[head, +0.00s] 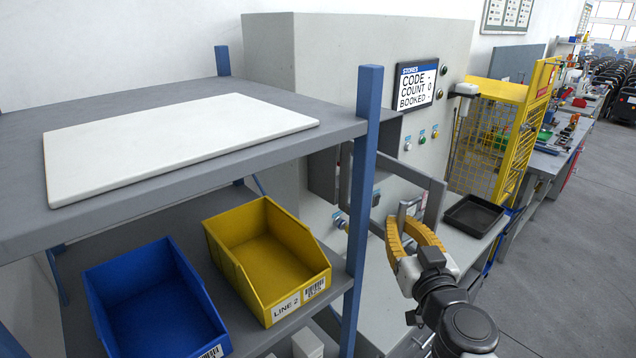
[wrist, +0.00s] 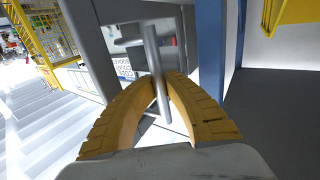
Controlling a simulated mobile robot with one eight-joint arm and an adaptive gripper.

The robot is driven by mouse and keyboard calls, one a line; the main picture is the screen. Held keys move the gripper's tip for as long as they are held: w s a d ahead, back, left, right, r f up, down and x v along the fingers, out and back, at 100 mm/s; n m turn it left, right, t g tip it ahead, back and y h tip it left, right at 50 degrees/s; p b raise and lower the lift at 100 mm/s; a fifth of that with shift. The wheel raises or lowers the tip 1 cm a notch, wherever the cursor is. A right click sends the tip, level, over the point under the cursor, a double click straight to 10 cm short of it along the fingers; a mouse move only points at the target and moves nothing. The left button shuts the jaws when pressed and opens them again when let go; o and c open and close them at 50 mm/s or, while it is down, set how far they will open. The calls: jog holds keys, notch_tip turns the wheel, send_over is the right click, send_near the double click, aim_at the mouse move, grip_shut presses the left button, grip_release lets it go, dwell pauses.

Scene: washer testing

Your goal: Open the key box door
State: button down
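The key box (head: 323,176) is on the front of the grey cabinet, partly hidden behind the blue shelf post. Its grey-framed door (head: 434,208) has a see-through middle and stands out at an angle from the cabinet face, apparently ajar. My gripper (head: 405,222) is at the door's handle. In the wrist view, the two orange ribbed fingers of my gripper (wrist: 164,82) close around the upright grey bar handle (wrist: 151,48). The door frame (wrist: 92,45) also shows there.
The blue post (head: 363,190) and grey shelf (head: 345,127) stand close at left. Blue (head: 150,300) and yellow (head: 265,255) bins sit below. A black tray (head: 473,215) lies right of the door, near a yellow mesh guard (head: 490,135). Floor at far right is clear.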

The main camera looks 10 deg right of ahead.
jog(key=shift+s+d+f, duration=0.1)
jog(key=shift+s, duration=0.05)
jog(key=c, duration=1.7)
grip_release()
jog(key=shift+c, duration=0.2)
jog(key=o, duration=0.3)
jog(key=shift+s+d, duration=0.1)
jog(key=shift+s, duration=0.2)
jog(key=shift+w, duration=0.25)
jog(key=shift+s+r, duration=0.1)
jog(key=shift+r, duration=5)
